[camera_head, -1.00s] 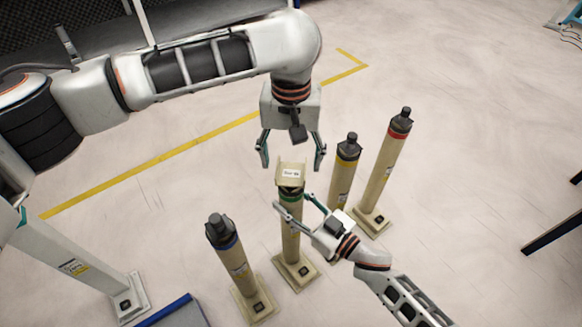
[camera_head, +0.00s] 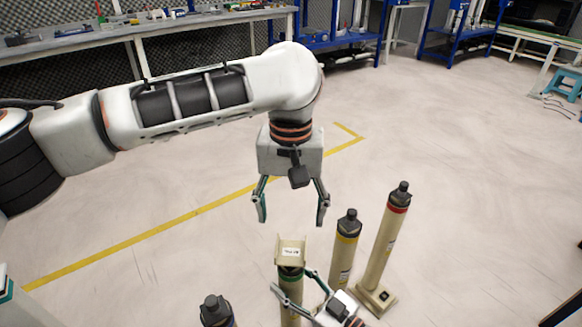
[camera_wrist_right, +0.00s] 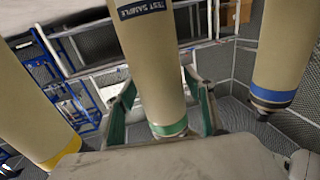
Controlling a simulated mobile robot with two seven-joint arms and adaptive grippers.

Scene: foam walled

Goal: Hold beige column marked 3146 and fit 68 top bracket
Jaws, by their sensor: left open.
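The beige column with a green band (camera_head: 290,273) stands in the lower middle of the head view, its lower part cut off. In the right wrist view this column (camera_wrist_right: 150,70) has a dark "TEST SAMPLE" label; no 3146 is readable. A beige top bracket (camera_head: 291,243) with a small white label sits on its top; its number is too small to read. My left gripper (camera_head: 291,212) is open and empty, above and apart from the bracket. My right gripper (camera_head: 292,283) has its fingers on both sides of the column below the band, seemingly closed on it.
A yellow-banded column (camera_head: 343,255) and a taller red-banded column (camera_head: 386,240) stand to the right. A dark-capped column (camera_head: 215,311) stands at lower left. Workbenches (camera_head: 150,27) line the back.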

